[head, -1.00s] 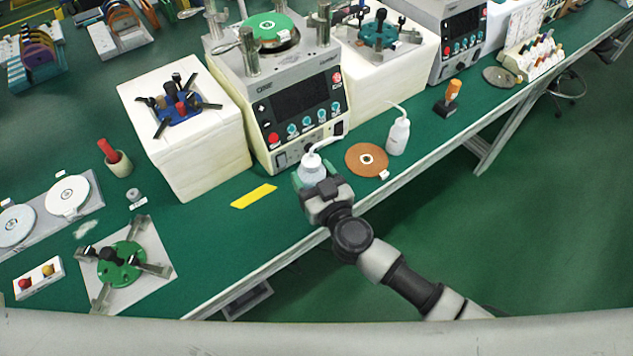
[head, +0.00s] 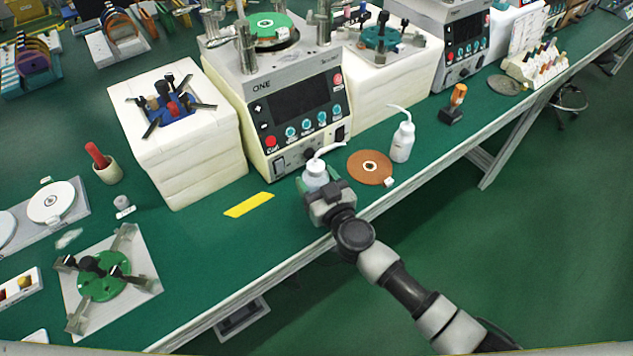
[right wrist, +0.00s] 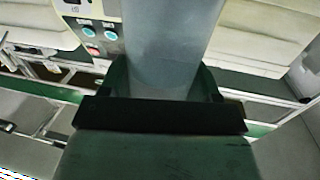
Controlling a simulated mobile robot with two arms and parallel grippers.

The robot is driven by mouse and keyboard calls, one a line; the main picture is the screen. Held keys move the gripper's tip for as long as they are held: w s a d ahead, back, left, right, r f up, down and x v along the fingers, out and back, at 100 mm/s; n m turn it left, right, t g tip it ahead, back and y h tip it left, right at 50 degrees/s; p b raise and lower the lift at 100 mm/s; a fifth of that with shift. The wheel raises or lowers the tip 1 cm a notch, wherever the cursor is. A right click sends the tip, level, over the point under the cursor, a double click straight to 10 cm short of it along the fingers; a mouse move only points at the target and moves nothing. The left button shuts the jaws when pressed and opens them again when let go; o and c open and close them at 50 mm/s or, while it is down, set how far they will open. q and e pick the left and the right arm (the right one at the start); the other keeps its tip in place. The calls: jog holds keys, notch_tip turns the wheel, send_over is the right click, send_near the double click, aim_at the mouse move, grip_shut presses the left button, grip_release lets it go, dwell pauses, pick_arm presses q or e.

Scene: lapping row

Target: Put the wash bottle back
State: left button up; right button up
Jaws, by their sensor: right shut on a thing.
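A white wash bottle (head: 315,173) with a bent spout stands upright at the front of the lapping machine marked ONE. My right gripper (head: 322,190) is shut on it, with green fingers on both sides of its body. In the right wrist view the bottle (right wrist: 170,45) fills the space between the fingers of the gripper (right wrist: 165,90). Its base is hidden by my gripper, so I cannot tell whether it touches the bench. A second wash bottle (head: 402,142) stands to the right, beyond a brown disc. My left gripper is not in view.
The green bench (head: 205,260) carries the brown disc (head: 369,167), a yellow strip (head: 249,204) and an orange-topped item (head: 453,103). The lapping machine (head: 290,105) stands close behind my gripper. Free bench lies left of my gripper, by the front edge.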

jog(key=o, duration=0.7)
jog(key=shift+f, duration=0.15)
jog(key=shift+c, duration=0.2)
jog(key=o, duration=0.5)
jog(key=shift+c, duration=0.2)
jog(key=shift+r, duration=0.25)
jog(key=p+v, duration=0.1)
jog(key=v, duration=1.1)
